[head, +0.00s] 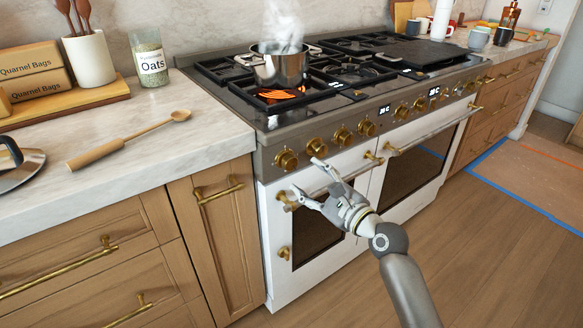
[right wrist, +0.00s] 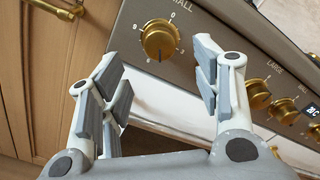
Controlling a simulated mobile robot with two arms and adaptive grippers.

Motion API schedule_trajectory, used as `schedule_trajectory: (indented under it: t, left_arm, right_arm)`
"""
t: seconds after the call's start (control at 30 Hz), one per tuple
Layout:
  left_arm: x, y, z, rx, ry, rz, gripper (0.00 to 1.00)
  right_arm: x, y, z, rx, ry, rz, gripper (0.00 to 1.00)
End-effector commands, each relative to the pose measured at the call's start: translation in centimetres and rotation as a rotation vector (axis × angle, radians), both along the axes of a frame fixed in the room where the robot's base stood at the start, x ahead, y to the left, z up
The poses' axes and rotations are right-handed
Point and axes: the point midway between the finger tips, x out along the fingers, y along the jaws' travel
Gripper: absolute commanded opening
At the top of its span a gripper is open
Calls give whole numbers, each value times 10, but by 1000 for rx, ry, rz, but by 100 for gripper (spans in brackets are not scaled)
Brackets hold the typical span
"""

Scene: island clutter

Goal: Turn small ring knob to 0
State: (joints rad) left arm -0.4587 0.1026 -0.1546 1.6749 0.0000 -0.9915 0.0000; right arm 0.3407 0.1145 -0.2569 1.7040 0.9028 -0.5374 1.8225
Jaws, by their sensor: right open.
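The small ring knob (right wrist: 158,40) is a round brass knob on the stove's front panel, under a partly cut-off label ending in "ALL". A 0 is printed above it. A dark mark shows at its lower edge; I cannot tell its exact setting. In the head view it is the leftmost knob (head: 286,160). My right gripper (head: 306,176) is open and empty in front of the oven door, below and right of that knob. In the right wrist view its fingers (right wrist: 158,68) are spread, with the knob beyond and between their tips, apart from them. My left gripper is out of view.
A steaming pot (head: 280,68) stands on the front left burner, glowing orange beneath. More brass knobs (head: 315,147) line the panel to the right. A brass oven handle (head: 330,184) runs below. A wooden spoon (head: 130,140) lies on the left counter.

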Motion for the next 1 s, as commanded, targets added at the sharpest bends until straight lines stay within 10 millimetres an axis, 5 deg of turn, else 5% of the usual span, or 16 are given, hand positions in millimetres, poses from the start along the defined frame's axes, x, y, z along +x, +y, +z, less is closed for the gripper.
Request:
schedule_trajectory:
  t: [0.43, 0.9, 1.0]
  left_arm:
    - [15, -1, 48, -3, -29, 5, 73]
    - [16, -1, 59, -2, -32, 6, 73]
    - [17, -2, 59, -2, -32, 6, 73]
  right_arm:
    - [59, 43, -1, -2, -2, -1, 58]
    - [68, 50, 0, -2, -2, -1, 58]
    - [68, 49, -1, -2, -2, -1, 45]
